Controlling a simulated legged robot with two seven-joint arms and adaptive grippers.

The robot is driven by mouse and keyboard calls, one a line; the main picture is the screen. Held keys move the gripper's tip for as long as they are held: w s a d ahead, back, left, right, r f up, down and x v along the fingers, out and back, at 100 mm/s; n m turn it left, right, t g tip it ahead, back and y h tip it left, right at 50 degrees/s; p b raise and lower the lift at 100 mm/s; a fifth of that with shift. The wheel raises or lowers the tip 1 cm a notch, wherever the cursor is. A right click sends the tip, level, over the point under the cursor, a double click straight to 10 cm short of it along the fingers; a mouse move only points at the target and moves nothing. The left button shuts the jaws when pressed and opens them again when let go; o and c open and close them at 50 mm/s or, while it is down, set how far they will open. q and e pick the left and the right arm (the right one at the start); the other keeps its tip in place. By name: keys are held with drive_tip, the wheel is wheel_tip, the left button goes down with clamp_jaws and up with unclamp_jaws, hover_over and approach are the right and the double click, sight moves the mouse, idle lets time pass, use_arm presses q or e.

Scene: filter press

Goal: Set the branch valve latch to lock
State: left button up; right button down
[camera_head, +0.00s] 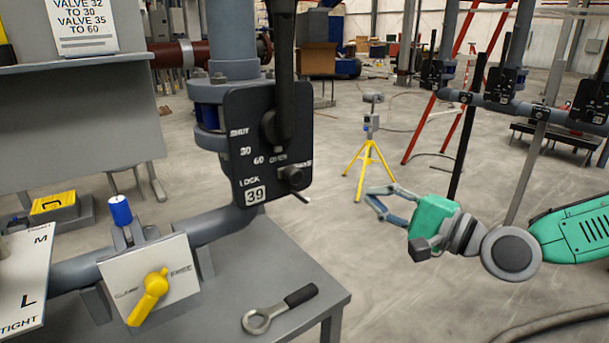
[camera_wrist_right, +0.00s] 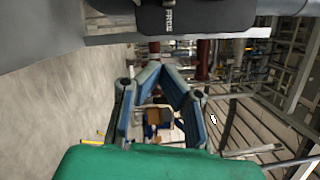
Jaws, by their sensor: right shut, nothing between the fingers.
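The black valve plate (camera_head: 240,135), numbered 39, carries the words SHUT, 30, 60, OPEN and LOCK. A long black lever (camera_head: 284,70) rises from its pivot. A small black knob (camera_head: 291,178), which looks like the latch, sits at the plate's lower right; its exact setting is unclear. My right gripper (camera_head: 370,195) is shut and empty, in free air to the right of the plate and apart from it. In the right wrist view its blue fingers (camera_wrist_right: 160,72) point away below a dark part (camera_wrist_right: 205,15) marked FREE. My left gripper is not in view.
A yellow pointer handle (camera_head: 150,296) sits on a pale plate at lower left. A ring-ended tool (camera_head: 279,309) lies on the grey table (camera_head: 225,300). A yellow tripod (camera_head: 368,158) and a red ladder (camera_head: 437,85) stand behind.

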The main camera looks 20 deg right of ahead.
sight(297, 183)
drive_tip(key=shift+a, duration=0.1)
drive_tip(key=w+a+r, duration=0.1)
drive_tip(key=w+a, duration=0.6)
drive_tip(key=a, duration=0.2)
drive_tip(key=shift+r, duration=0.35)
idle(0.3)
drive_tip(key=a, duration=0.1)
drive_tip(key=s+a, duration=0.1)
drive_tip(key=shift+s+a+f, duration=0.1)
drive_tip(key=shift+s+a, duration=0.05)
drive_tip(key=shift+a, duration=0.55)
drive_tip(key=shift+d, duration=0.1)
